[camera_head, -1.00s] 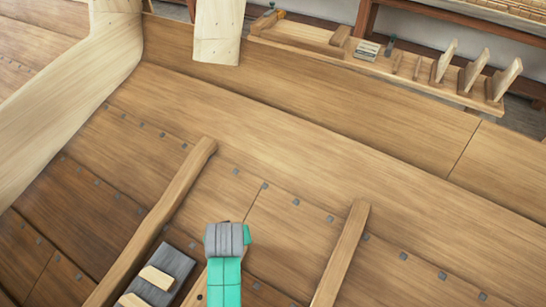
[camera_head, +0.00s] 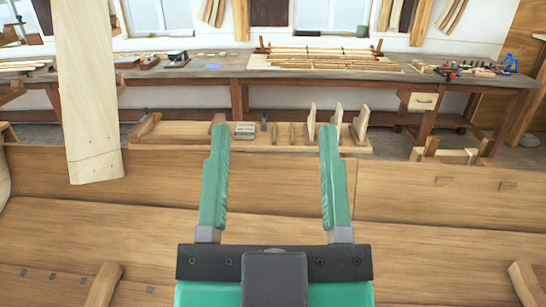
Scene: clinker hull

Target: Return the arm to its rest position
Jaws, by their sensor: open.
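My gripper (camera_head: 272,150) is at the bottom centre of the head view, with its two green fingers pointing up the picture. The fingers are wide apart and nothing is between them. It appears in front of the wooden hull planking (camera_head: 440,205). The rest of my arm is mostly hidden behind the gripper's dark mount or out of the picture.
A pale upright timber (camera_head: 88,95) stands at the left. A low plank with wooden pieces (camera_head: 185,133) lies beyond the hull's top edge. A long workbench (camera_head: 225,75) with tools and wood strips runs along the back wall. Wooden ribs (camera_head: 104,284) show at the bottom.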

